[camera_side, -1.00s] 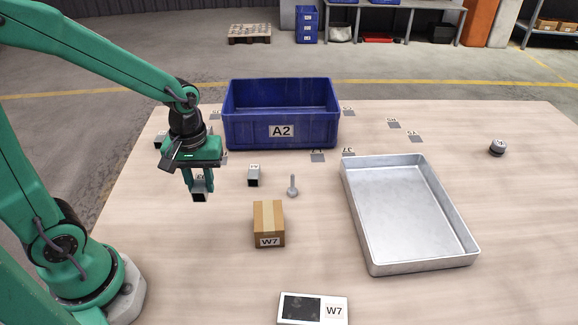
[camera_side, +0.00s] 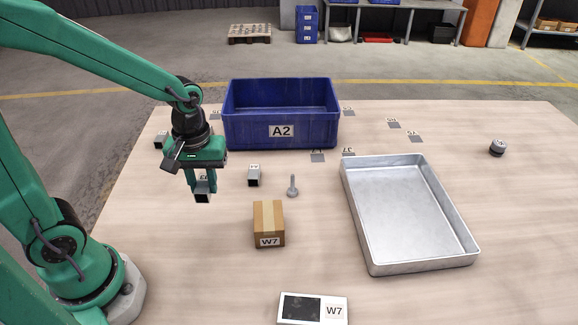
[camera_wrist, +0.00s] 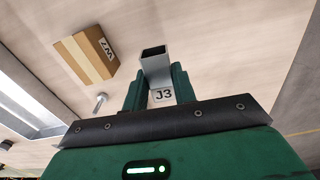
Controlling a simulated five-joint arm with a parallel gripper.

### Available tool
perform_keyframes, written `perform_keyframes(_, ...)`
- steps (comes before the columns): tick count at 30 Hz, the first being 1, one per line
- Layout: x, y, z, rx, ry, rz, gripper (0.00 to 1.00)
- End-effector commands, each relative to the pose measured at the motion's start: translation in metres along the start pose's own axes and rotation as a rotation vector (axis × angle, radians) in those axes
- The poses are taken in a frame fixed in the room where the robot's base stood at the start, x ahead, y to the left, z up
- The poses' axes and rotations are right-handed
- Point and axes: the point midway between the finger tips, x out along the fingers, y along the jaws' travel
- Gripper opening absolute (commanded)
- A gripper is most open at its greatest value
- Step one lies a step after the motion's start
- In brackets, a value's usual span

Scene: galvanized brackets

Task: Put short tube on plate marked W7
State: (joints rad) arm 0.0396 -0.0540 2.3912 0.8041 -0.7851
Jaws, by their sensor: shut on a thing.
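My gripper (camera_side: 202,184) is shut on a short square grey metal tube (camera_side: 203,197) at the left of the table. In the wrist view the tube (camera_wrist: 155,65) stands between the green fingers with its open end showing and a J3 label on its side. I cannot tell how far it is above the table. A flat white-framed plate (camera_side: 341,300) with a dark panel and a W7 label lies at the front edge of the side view, with nothing on it. A cardboard box (camera_side: 269,219), also labelled W7, stands between tube and plate.
A second square tube (camera_side: 254,177) and a bolt (camera_side: 293,187) stand right of my gripper; another tube (camera_side: 160,141) is behind it. A blue bin A2 (camera_side: 250,130) is at the back, a metal tray (camera_side: 374,264) at the right. Several small labelled plates (camera_side: 317,158) lie behind.

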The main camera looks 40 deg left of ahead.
Motion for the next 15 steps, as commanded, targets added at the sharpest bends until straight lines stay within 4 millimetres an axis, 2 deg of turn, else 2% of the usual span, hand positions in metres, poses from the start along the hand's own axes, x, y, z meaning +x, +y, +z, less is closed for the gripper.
perform_keyframes(8,-0.001,0.028,0.008,0.080,0.000,0.000,0.04)
perform_keyframes(15,-0.002,0.073,0.029,0.209,-0.001,-0.001,0.04)
